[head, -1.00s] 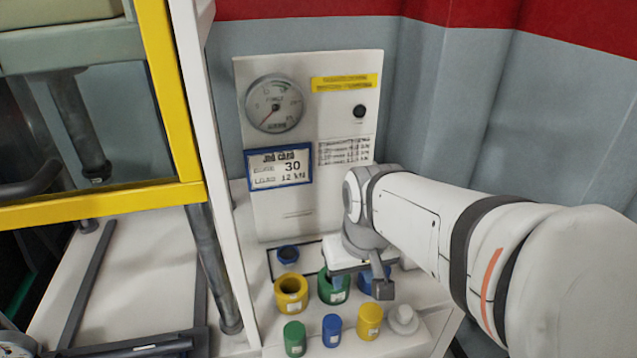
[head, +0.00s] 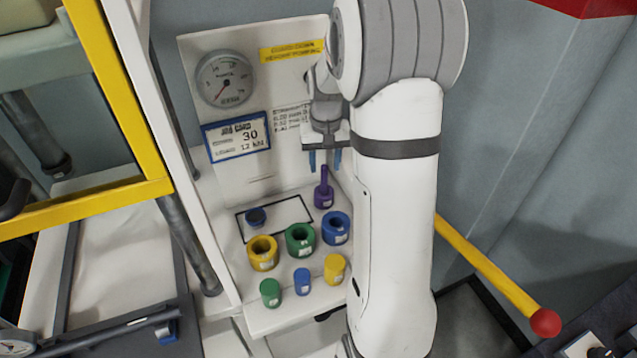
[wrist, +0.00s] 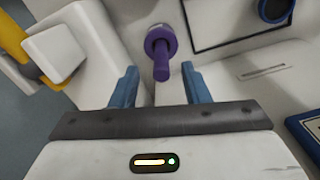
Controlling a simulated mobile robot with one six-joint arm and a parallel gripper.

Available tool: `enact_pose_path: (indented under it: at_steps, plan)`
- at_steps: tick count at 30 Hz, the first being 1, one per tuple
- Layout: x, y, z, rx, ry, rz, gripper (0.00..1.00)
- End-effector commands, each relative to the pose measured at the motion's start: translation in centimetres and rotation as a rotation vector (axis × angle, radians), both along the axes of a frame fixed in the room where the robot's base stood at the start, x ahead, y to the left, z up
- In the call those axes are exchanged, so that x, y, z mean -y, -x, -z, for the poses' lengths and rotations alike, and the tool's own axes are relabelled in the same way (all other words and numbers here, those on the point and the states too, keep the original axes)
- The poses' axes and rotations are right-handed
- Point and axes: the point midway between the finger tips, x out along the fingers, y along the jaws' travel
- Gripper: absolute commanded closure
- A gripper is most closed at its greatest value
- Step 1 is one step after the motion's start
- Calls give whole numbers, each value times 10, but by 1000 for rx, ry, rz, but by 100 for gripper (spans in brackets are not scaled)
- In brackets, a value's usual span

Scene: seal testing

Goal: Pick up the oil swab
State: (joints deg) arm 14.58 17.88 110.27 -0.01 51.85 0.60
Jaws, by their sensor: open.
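The oil swab appears to be the purple piece (head: 323,194) with a thin upright handle and a wider base, at the back right of the white bench. It also shows in the wrist view (wrist: 161,45), with its handle pointing toward the gap between my fingers. In the wrist view my gripper (wrist: 160,86) has one finger on each side of the handle's line. I see no contact.
Yellow (head: 263,254), green (head: 300,240) and blue (head: 336,228) rings stand in front of the swab, with smaller plugs (head: 302,282) nearer the edge. A small blue ring (head: 256,217) sits in a black-outlined area. The gauge panel (head: 226,110) rises close behind. A yellow-framed guard (head: 120,200) stands left.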

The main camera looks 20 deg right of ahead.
Motion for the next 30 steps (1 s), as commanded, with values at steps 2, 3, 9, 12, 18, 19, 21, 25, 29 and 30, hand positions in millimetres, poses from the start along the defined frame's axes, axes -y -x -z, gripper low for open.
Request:
enact_pose_path:
  at_steps: [2, 3, 9, 12, 18, 19, 21, 25, 29, 30]
  plan:
    - [-1, 0, 8, -5, -1, 0, 58]
    - [-1, 0, 14, -5, -1, -1, 58]
    - [-1, -2, 43, -4, -1, 0, 58]
    - [-1, -2, 50, -1, 0, 0, 58]
    - [-1, -3, 51, 1, 0, 0, 58]
    - [-1, -3, 51, 1, 0, 0, 58]
    - [-1, -3, 51, 0, 0, 0, 64]
    - [0, -2, 51, 0, 0, 0, 74]
    - [0, -2, 51, 0, 0, 0, 85]
    - [0, -2, 51, 0, 0, 0, 88]
